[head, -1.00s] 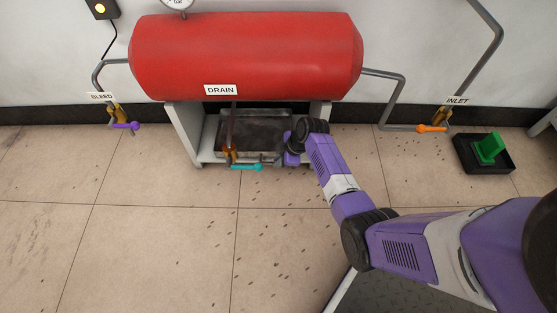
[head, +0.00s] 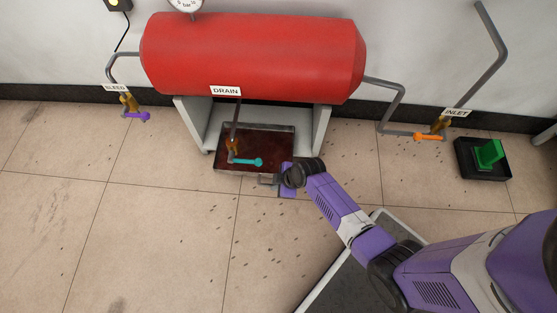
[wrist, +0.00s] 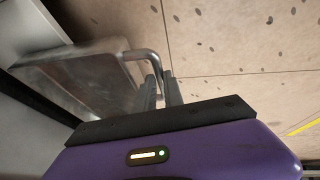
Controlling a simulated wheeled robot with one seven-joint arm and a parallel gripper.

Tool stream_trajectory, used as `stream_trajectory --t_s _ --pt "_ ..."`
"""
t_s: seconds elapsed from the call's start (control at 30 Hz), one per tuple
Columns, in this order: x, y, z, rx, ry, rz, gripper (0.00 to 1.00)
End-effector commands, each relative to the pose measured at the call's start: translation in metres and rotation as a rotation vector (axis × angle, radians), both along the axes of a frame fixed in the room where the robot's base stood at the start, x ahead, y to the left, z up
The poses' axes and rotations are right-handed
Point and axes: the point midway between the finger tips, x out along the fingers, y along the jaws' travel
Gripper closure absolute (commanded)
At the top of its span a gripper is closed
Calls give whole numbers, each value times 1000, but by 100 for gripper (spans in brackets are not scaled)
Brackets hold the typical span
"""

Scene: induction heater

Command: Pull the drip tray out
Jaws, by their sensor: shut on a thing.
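The drip tray (head: 278,140) is a shallow dark-floored tray with a metal rim, under the red tank (head: 255,55). It sticks out past the front of the grey stand, its back part still between the stand's legs. In the wrist view the tray's metal wall (wrist: 75,75) and its bar handle (wrist: 143,55) show. My gripper (head: 281,180) is at the tray's front edge, shut on the handle; in the wrist view its fingers (wrist: 160,90) close around the bar. The drain valve with its teal lever (head: 246,161) hangs over the tray.
The grey stand's legs (head: 321,130) flank the tray. A bleed valve with a purple lever (head: 137,116) is at left, an inlet valve with an orange lever (head: 428,136) at right. A green pedal on a black base (head: 485,170) lies far right. The floor in front is clear.

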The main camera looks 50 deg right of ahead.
Motion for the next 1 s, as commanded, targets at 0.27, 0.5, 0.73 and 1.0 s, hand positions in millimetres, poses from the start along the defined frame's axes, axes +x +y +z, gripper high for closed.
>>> stream_trajectory --t_s 0.27,0.5,0.73,1.0 --pt "-20 25 1 1 2 1 100" --pt "-22 27 0 0 0 -1 100" --pt "-22 27 0 0 0 -1 76" --pt "-21 27 0 0 0 0 66"
